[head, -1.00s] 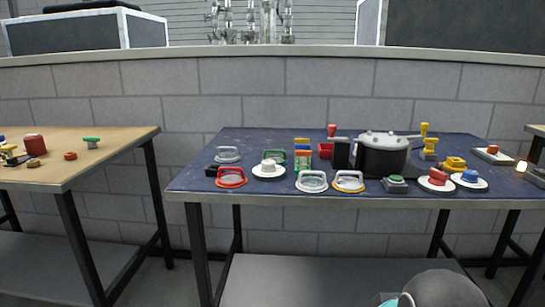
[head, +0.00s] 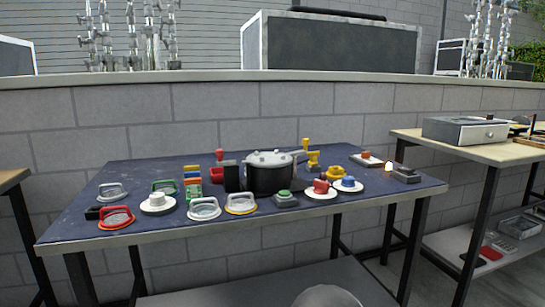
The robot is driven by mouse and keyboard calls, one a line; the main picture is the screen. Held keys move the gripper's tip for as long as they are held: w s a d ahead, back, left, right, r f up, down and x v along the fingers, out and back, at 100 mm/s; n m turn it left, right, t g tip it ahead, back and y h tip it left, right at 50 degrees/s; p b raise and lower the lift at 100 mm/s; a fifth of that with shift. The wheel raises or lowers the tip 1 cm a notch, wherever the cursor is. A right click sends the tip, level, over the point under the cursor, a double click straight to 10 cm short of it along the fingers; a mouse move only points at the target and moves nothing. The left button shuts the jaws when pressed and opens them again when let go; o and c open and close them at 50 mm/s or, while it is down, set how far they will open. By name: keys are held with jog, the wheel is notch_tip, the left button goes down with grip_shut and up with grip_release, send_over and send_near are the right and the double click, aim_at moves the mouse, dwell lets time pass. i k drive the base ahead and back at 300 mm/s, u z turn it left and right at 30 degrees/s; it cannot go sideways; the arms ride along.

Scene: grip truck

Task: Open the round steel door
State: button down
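No round steel door can be made out in the head view. The nearest round metal thing is a dark pot (head: 270,178) with a steel lid, standing on the blue-topped table (head: 75,220). A rounded grey part of my own arm shows at the bottom edge. My gripper is not in view.
Several coloured handles and knobs stand on the blue table, including a red handle (head: 117,218) and a green button (head: 285,198). A wooden table (head: 455,147) at right holds a grey drawer box (head: 465,131). A block wall (head: 210,107) runs behind.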

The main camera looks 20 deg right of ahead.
aim_at(271, 159)
jog(key=k, duration=0.6)
jog(key=u, duration=0.15)
jog(key=i, duration=0.55)
jog(key=z, duration=0.7)
jog(key=i, duration=0.7)
jog(key=z, duration=0.7)
